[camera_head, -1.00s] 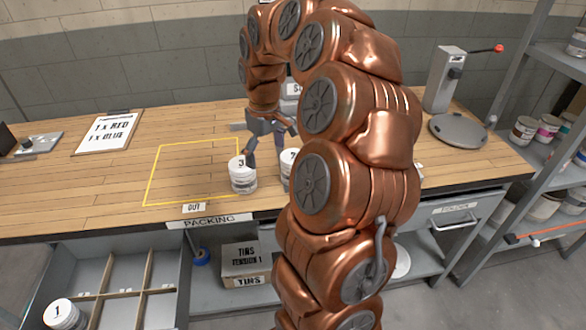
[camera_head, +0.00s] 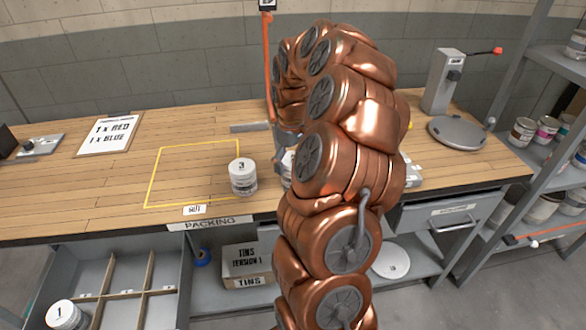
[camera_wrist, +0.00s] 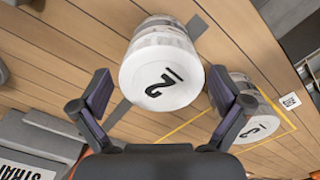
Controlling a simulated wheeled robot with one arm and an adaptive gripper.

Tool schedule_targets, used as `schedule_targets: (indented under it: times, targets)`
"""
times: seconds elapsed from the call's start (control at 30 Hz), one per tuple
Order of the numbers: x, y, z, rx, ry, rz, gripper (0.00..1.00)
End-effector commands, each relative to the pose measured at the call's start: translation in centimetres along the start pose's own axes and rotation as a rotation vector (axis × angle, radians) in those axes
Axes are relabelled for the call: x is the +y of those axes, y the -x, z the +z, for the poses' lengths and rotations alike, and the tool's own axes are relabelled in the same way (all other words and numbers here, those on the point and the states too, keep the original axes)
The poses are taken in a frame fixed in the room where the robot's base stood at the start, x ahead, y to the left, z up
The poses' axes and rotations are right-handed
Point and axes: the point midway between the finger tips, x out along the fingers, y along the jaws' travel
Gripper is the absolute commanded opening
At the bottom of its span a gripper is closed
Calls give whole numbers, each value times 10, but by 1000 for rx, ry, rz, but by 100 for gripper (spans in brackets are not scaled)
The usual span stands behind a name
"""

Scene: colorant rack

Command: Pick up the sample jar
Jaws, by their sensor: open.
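A white-lidded jar marked 2 (camera_wrist: 163,72) stands in the wrist view, its lid facing the camera, between and ahead of my fingers. My gripper (camera_wrist: 160,82) is open, with a finger either side of the lid and nothing held. No label reads "sample".
A jar marked 1 (camera_head: 64,315) sits in the divided drawer (camera_head: 118,262) below the bench. The yellow-outlined area (camera_head: 190,175) is empty. A grey press (camera_head: 455,100) stands at the back right. A labelled grey block (camera_wrist: 40,140) is at lower left in the wrist view.

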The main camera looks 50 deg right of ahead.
Motion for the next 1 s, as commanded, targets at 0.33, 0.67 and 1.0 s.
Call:
schedule_targets:
  times: [0.33,0.67,1.0]
  targets:
    - [-2,-36,7,-5,-1,-3,100]
    - [-1,-37,6,-1,-1,-1,89]
    - [-2,-38,6,-2,-1,-1,53]
